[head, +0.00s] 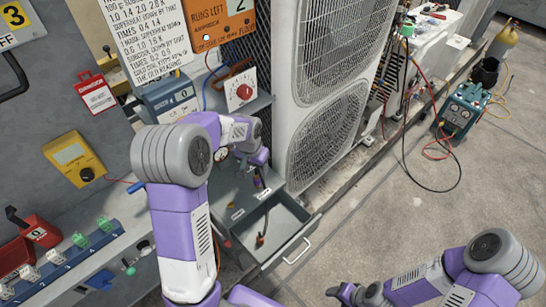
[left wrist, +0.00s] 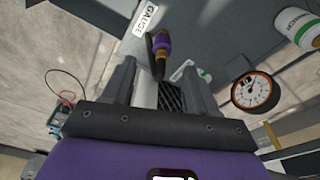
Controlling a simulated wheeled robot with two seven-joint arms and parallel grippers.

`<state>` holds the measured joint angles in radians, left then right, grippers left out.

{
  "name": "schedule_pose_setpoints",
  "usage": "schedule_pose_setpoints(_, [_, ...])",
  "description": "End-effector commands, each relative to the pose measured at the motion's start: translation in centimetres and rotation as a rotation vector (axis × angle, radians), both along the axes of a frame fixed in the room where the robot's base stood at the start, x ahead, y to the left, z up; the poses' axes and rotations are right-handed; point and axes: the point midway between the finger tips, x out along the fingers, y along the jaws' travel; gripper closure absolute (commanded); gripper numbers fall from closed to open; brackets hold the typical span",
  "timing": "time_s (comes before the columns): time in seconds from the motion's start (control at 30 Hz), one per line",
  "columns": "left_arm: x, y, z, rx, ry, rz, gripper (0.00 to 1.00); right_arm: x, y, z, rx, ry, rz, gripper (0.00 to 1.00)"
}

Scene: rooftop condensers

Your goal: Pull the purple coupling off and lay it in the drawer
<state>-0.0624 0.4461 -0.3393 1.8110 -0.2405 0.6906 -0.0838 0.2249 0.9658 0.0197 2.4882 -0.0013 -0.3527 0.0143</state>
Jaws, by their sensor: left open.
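The purple coupling (left wrist: 161,46), with a brass-coloured end, shows in the left wrist view just beyond and between the fingertips of my left gripper (left wrist: 158,68). The fingers are apart, one to each side, and I see no contact. A small reddish-brown item (head: 260,240) lies in the drawer. My right gripper (head: 342,292) is low in the head view, over the floor, away from the drawer; its finger gap is unclear.
A round dial gauge (left wrist: 255,91) stands close to the right of my left fingers. A large condenser unit (head: 328,130) rises behind the drawer. A yellow meter (head: 73,158) is at left. Hoses run to a teal machine (head: 460,113). Floor at right is mostly clear.

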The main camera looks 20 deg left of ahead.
Motion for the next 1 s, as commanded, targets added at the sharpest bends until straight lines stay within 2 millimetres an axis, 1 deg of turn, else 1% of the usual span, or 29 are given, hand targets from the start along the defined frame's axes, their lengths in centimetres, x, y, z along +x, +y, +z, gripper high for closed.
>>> schedule_pose_setpoints(0.07, [0.1, 0.3, 0.0, 0.006, -0.001, 0.000, 0.42, -0.1, 0.0, -0.4, 0.000, 0.002, 0.001, 0.40])
schedule_pose_setpoints(0.17, [0.2, 0.3, -0.7, 0.007, 0.001, -0.001, 0.42, -0.1, 0.0, -0.7, 0.001, 0.003, 0.001, 0.40])
schedule_pose_setpoints(0.4, [0.8, 0.2, -4.5, 0.005, 0.002, -0.002, 0.42, -0.1, 0.0, -2.1, 0.000, 0.002, 0.001, 0.40])
schedule_pose_setpoints(0.6, [1.1, 0.2, -6.6, 0.005, 0.001, -0.002, 0.42, -0.1, 0.0, -2.9, 0.000, 0.002, 0.001, 0.40])
schedule_pose_setpoints(0.73, [1.2, 0.2, -7.1, 0.005, 0.000, -0.002, 0.42, -0.1, 0.0, -3.0, 0.000, 0.002, 0.001, 0.40])
schedule_pose_setpoints(0.97, [1.2, 0.2, -7.1, 0.005, -0.001, -0.002, 0.42, -0.1, 0.0, -3.0, 0.000, 0.002, 0.001, 0.40])
schedule_pose_setpoints(1.0, [1.2, 0.2, -7.1, 0.005, -0.001, -0.002, 0.45, -0.1, 0.0, -3.0, 0.000, 0.002, 0.001, 0.40])
